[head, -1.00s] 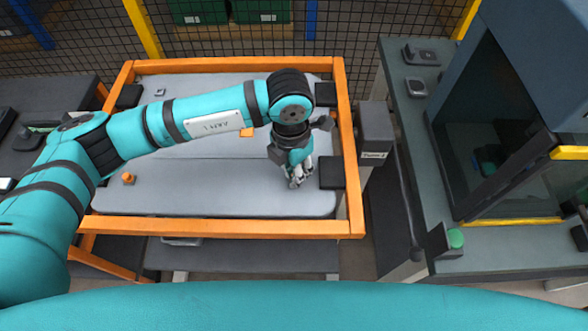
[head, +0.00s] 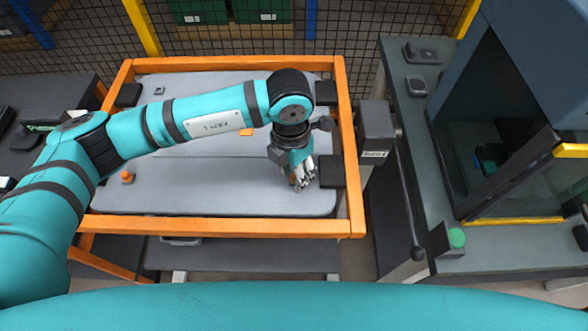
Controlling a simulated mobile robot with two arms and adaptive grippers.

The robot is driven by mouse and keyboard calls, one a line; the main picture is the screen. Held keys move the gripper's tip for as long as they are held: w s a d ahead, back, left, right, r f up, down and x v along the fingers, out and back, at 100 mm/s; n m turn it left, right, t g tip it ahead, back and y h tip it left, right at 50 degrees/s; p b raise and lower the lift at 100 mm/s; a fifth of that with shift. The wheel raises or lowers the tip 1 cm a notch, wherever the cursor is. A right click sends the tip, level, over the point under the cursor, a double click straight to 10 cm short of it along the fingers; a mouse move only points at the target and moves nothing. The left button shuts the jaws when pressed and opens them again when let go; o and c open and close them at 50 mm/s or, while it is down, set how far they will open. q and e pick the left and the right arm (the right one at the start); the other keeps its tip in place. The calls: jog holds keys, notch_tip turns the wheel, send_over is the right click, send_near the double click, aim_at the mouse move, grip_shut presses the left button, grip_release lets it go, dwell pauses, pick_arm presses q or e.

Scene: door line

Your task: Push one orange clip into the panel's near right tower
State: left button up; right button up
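The panel (head: 200,190) is a light grey door panel lying in an orange frame. My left gripper (head: 301,186) points down at the panel's near right part, close to the frame's right rail. Its fingers are close together; a small orange spot shows between or beside them, too small to tell whether it is a clip. The near right tower is hidden by the gripper. An orange clip (head: 127,177) stands at the panel's near left. Another orange piece (head: 246,132) shows partly behind my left arm. My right gripper is not in view.
The orange frame (head: 215,226) has dark pads at its corners; one pad (head: 331,171) is right beside the gripper. A grey post (head: 375,130) stands just outside the right rail. A bench with a blue-grey enclosure (head: 500,150) is at the right. The panel's near middle is clear.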

pick_arm(q)
notch_tip(320, 180, up, 12)
jog(key=shift+w+a, duration=0.2)
jog(key=shift+w, duration=0.05)
dwell(0.5)
dwell(0.5)
